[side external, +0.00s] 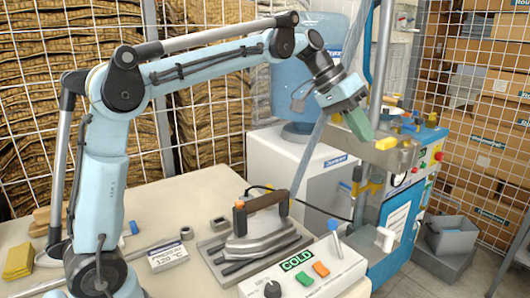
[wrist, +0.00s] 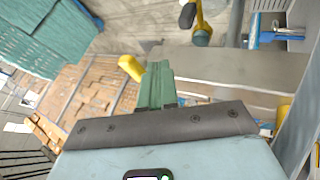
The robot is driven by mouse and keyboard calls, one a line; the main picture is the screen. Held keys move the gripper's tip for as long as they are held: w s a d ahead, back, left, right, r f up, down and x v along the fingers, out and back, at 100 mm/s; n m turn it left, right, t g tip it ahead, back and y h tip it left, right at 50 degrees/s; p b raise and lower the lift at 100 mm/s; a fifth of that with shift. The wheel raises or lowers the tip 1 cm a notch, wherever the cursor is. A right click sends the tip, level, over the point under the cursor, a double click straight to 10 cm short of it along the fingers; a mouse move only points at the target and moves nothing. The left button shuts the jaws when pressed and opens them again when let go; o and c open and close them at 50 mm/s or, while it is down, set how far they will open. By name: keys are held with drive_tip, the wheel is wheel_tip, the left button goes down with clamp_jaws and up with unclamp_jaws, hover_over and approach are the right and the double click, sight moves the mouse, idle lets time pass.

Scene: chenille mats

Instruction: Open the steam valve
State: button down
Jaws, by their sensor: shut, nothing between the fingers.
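My gripper (side external: 360,126) has green fingers and is shut and empty. In the wrist view the shut fingers (wrist: 156,84) show beside a wide grey metal surface (wrist: 230,75). A yellow valve-like fitting (side external: 367,186) sits below the grey arm, apart from my gripper; a yellow fitting (wrist: 201,22) also shows at the top of the wrist view. A blue lever (side external: 336,228) stands on the white control box. No label shows which part is the steam valve.
A steam iron (side external: 262,214) stands on a grey plate on the table. A white control box (side external: 302,275) reads COLD, with a knob and coloured buttons. A large blue water bottle (side external: 300,85) stands behind my arm. Wire mesh encloses the area.

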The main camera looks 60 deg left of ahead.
sight(383, 142)
drive_tip(key=shift+d, duration=0.85)
drive_tip(key=shift+s+d+n, duration=0.15)
drive_tip(key=shift+d+n, duration=0.2)
drive_tip(key=shift+n, duration=0.05)
drive_tip(key=shift+s+d+n+t+y, duration=0.15)
drive_tip(key=shift+d+n+t+y, duration=0.3)
drive_tip(key=shift+d+n, duration=0.25)
drive_tip(key=shift+s+d+n+t+y, duration=0.1)
drive_tip(key=shift+d+n+t+y, duration=0.3)
drive_tip(key=shift+d+n, duration=0.25)
drive_tip(key=d+n+y, duration=0.1)
drive_tip(key=d+n, duration=0.1)
drive_tip(key=n, duration=0.1)
drive_tip(key=d+n+t+y, duration=0.1)
drive_tip(key=shift+w+d+y, duration=0.25)
drive_tip(key=shift+w+y, duration=0.05)
drive_tip(key=shift+y, duration=0.05)
drive_tip(key=w+d+n+y, duration=0.4)
drive_tip(key=w+d+n, duration=0.1)
drive_tip(key=n, duration=0.2)
drive_tip(key=shift+w+d+n+y, duration=0.3)
drive_tip(key=shift+w+n, duration=0.05)
drive_tip(key=shift+w+g, duration=0.15)
drive_tip(key=shift+g, duration=0.1)
drive_tip(key=shift+d+r, duration=0.1)
